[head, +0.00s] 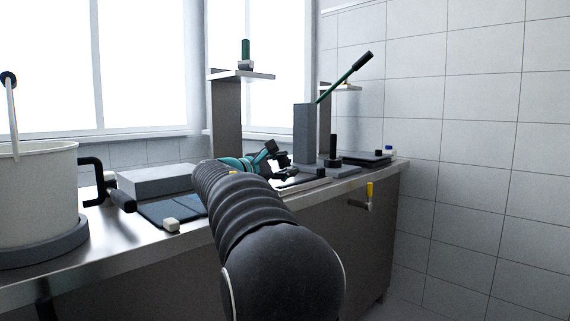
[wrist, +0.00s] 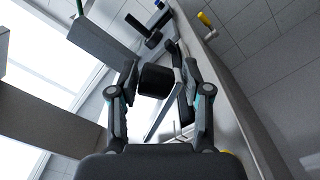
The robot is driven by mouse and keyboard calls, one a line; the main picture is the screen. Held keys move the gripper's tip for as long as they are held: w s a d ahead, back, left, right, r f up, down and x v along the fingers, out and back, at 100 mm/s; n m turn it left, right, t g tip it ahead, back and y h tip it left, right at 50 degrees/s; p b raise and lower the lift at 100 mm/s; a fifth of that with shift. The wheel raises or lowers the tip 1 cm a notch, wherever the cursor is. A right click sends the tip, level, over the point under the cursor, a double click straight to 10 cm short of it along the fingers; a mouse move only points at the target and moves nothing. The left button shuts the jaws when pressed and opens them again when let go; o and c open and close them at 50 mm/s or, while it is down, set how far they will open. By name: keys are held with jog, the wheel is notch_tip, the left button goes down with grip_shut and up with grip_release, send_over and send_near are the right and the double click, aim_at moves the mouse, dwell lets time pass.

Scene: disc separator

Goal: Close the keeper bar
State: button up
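My gripper (wrist: 160,72) is open, with its two fingers well apart. It also shows in the head view (head: 284,163), low over the far part of the bench. A black cylindrical knob (wrist: 155,80) stands between the fingers in the wrist view, nearer the left finger. A gap shows on its right side, and I cannot tell whether the left finger touches it. A dark bar-like part lies along the right finger, partly hidden by it. I cannot tell for sure which part is the keeper bar. My arm hides part of this area in the head view.
A grey column with a long raised lever (head: 345,76) stands behind the gripper. A black upright handle (head: 333,148) is right of it. A yellow-handled tap (head: 369,194) sticks out from the bench front. A large pot (head: 38,190) and grey box (head: 155,181) are left.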

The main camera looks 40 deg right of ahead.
jog(key=shift+w+f, duration=0.3)
jog(key=shift+f, duration=0.1)
jog(key=shift+s+r, duration=0.15)
jog(key=shift+r, duration=0.05)
jog(key=shift+a+r, duration=0.1)
jog(key=shift+a, duration=0.3)
jog(key=a, duration=0.3)
jog(key=s+a, duration=0.1)
jog(key=a, duration=0.7)
jog(key=shift+s+a, duration=0.1)
jog(key=shift+s, duration=0.15)
